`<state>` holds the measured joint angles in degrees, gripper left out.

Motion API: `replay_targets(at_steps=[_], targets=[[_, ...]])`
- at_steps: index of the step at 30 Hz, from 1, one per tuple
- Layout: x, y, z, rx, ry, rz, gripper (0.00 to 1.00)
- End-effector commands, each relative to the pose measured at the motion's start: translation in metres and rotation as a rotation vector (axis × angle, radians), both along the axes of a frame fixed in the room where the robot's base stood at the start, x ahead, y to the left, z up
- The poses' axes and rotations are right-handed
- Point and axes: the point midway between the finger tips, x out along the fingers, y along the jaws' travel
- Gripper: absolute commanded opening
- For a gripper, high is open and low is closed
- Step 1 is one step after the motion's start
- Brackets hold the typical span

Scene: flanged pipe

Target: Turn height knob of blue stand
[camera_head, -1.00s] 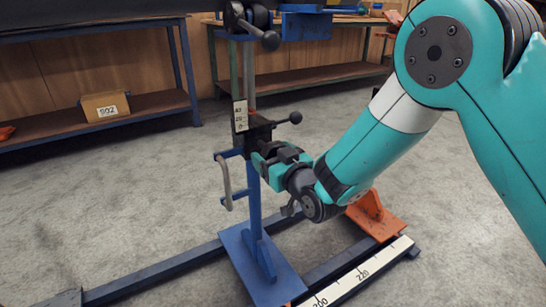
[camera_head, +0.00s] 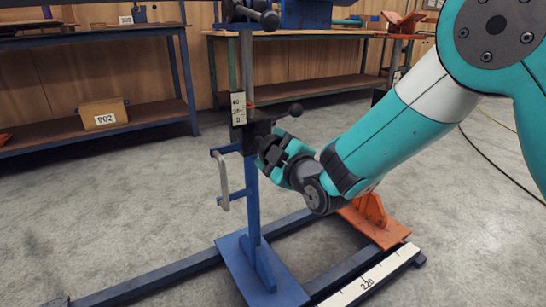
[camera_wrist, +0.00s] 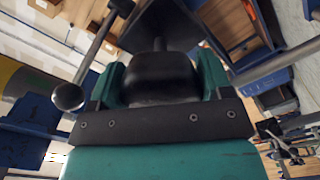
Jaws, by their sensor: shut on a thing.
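The blue stand (camera_head: 253,205) stands upright on a flat blue base plate, with a white number scale (camera_head: 238,109) on its post. My gripper (camera_head: 268,152) is at the stand's dark middle block, just below the scale, coming from the right with its wrist tilted. In the wrist view a rounded black knob (camera_wrist: 158,72) sits between the green jaws, and my gripper is shut on it. In the head view the jaws mostly hide this knob. A ball-ended lever (camera_head: 294,110) sticks out to the right, just above my gripper.
An orange foot (camera_head: 374,212) stands below my forearm. Floor rails and a white ruler strip (camera_head: 370,277) run around the base. Workbenches (camera_head: 290,83) line the back wall. The grey floor at left is clear.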

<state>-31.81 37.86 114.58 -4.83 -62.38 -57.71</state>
Motion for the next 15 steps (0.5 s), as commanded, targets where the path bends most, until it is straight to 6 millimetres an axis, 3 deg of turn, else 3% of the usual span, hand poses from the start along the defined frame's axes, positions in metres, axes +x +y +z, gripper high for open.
replay_targets(at_steps=[15], targets=[[0.0005, -0.0012, -0.0010, -0.406, -0.273, -0.001, 0.49]])
